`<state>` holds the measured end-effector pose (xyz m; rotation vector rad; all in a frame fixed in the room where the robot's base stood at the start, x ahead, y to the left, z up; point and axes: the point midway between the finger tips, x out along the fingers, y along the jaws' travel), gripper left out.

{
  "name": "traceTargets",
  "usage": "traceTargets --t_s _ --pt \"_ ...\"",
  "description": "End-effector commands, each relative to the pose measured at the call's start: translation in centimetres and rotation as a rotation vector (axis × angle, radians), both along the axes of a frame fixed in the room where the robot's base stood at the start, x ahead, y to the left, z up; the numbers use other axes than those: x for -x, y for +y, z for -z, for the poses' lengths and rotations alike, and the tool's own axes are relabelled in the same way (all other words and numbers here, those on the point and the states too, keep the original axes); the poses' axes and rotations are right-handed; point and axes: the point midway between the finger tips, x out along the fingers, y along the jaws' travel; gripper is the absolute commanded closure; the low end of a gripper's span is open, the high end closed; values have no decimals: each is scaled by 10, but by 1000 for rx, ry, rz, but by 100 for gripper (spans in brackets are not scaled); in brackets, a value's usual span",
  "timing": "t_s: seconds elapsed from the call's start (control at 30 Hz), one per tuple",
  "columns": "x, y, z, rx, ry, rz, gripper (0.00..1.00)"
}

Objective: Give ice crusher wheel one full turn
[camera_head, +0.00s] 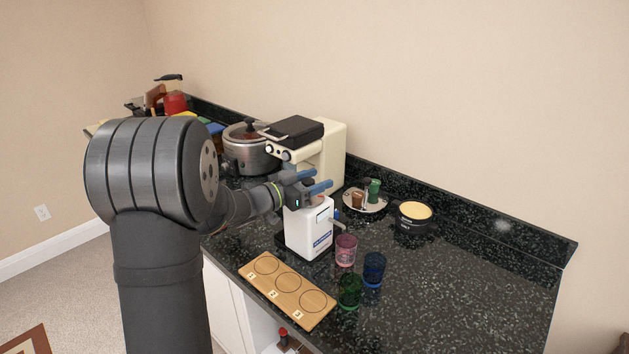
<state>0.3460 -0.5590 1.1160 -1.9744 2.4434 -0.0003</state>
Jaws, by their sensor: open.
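The white ice crusher (308,226) stands upright near the middle of the dark counter, with a dark base under it. A thin crank or handle shows at its right side (338,224); the wheel itself is not clearly visible. My gripper (322,180) is open, with its two blue fingers just above the top of the crusher and pointing right. I see nothing between the fingers. I cannot tell whether the fingers touch the crusher. My arm hides part of the counter to the left.
A cream coffee machine (333,150) and a steel pot (249,152) stand behind my gripper. Pink (346,250), blue (373,269) and green (349,291) glasses stand right of a numbered wooden board (287,290). A round plate (364,205) and a black bowl (413,218) sit near the wall. The right counter is clear.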

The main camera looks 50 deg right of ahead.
Motion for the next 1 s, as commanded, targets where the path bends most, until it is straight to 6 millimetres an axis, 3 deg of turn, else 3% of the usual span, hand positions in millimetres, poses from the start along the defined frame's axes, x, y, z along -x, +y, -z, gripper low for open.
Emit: traceTargets --t_s 0.17,0.3,0.4,0.77,1.0 --pt "0 0 0 0 0 0 50" --pt "0 0 0 0 0 0 77" --pt "0 0 0 0 0 0 93" --pt "0 0 1 0 1 58 93" --pt "2 1 1 0 -1 217 93"
